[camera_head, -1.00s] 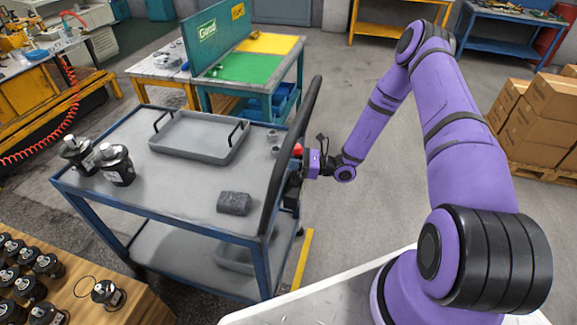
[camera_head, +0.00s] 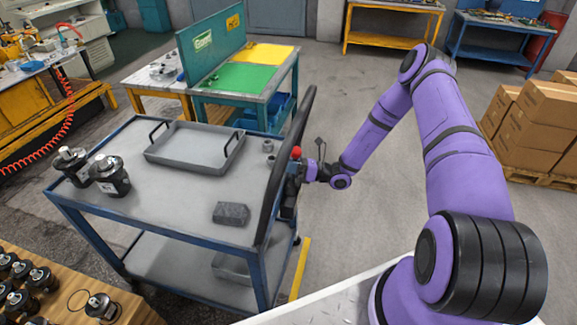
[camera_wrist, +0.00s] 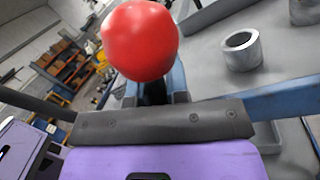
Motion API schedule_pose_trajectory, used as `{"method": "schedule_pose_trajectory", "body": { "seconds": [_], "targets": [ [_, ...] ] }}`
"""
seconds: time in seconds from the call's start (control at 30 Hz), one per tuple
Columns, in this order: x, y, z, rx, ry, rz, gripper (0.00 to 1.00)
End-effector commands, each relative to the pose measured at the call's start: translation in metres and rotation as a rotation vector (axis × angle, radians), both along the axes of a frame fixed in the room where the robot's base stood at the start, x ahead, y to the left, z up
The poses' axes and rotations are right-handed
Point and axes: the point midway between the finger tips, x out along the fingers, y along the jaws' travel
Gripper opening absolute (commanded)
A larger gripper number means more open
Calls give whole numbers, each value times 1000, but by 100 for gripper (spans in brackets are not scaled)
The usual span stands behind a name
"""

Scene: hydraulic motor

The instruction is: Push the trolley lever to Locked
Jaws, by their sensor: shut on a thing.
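The trolley (camera_head: 160,215) is a grey-topped cart with a blue frame and a tall black handle (camera_head: 287,165) at its right end. A lever with a red ball knob (camera_head: 296,152) is at that end, just outside the handle. My gripper (camera_head: 300,171) is at the lever, below the knob, and is shut on it. In the wrist view the red knob (camera_wrist: 140,42) stands just beyond my gripper (camera_wrist: 165,120). The lever's stem is mostly hidden behind the gripper, and no Locked marking can be read.
A grey tray (camera_head: 195,148), two black motors (camera_head: 110,175), a dark block (camera_head: 231,213) and small metal rings (camera_head: 268,146) are on the trolley top. Cardboard boxes (camera_head: 535,120) stand at the right. The floor between trolley and boxes is clear.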

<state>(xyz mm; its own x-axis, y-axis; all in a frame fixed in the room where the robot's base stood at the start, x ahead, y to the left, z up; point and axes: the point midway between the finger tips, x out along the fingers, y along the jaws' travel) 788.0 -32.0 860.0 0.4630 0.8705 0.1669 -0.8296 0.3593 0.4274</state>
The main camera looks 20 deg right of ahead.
Motion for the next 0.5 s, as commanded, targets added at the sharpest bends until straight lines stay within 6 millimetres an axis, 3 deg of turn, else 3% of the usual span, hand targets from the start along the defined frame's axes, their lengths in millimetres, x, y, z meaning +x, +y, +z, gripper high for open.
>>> {"method": "schedule_pose_trajectory", "body": {
  "seconds": [0.17,0.2,0.3,0.5],
  "targets": [
    [1,-2,0,0,2,-5,0],
    [1,-2,0,0,2,-5,18],
    [1,-1,0,0,2,-5,41],
    [1,-1,0,0,1,-3,41]
  ]
}}
